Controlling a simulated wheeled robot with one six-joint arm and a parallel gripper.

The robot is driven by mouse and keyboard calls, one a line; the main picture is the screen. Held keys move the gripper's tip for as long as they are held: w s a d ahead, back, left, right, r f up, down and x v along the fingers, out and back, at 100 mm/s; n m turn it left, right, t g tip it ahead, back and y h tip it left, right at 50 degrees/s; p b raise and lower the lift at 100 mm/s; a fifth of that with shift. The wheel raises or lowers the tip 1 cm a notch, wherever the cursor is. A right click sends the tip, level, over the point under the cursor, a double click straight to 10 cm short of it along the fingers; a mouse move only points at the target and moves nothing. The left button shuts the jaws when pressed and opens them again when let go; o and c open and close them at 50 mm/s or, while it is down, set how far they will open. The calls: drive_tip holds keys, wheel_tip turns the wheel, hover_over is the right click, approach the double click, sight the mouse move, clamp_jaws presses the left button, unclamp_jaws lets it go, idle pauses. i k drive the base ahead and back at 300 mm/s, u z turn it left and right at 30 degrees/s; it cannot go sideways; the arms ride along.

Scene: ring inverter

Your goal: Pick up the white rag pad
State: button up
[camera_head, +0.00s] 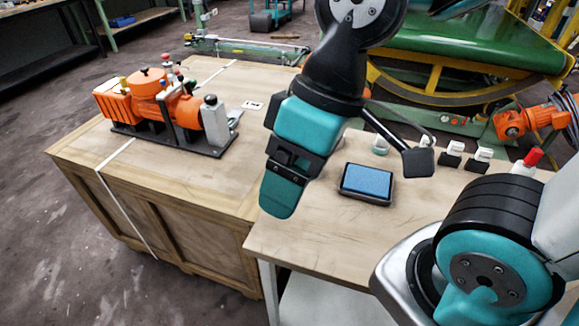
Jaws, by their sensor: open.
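My gripper (284,186), teal and black, hangs in the middle of the view, above the gap between the crate and the workbench. It is open, and I see nothing held in it. No pad is plainly recognisable as the white rag pad. Two small black-and-white items (481,159) stand at the back right of the workbench, to the right of my gripper and apart from it. They are too small to tell whether either is the rag pad. A blue pad in a dark tray (347,191) lies on the workbench, just right of my gripper.
The pale workbench (300,240) has free room at its front left. A red-capped white bottle (527,160) stands at its right end. An orange machine on a black base (160,112) sits on the wooden crate (150,190) at left. A green conveyor (470,45) stands behind.

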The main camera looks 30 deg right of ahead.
sight(381, 147)
drive_tip(key=k, duration=0.45)
drive_tip(key=z, duration=0.85)
drive_tip(key=i, duration=0.45)
drive_tip(key=u, duration=0.35)
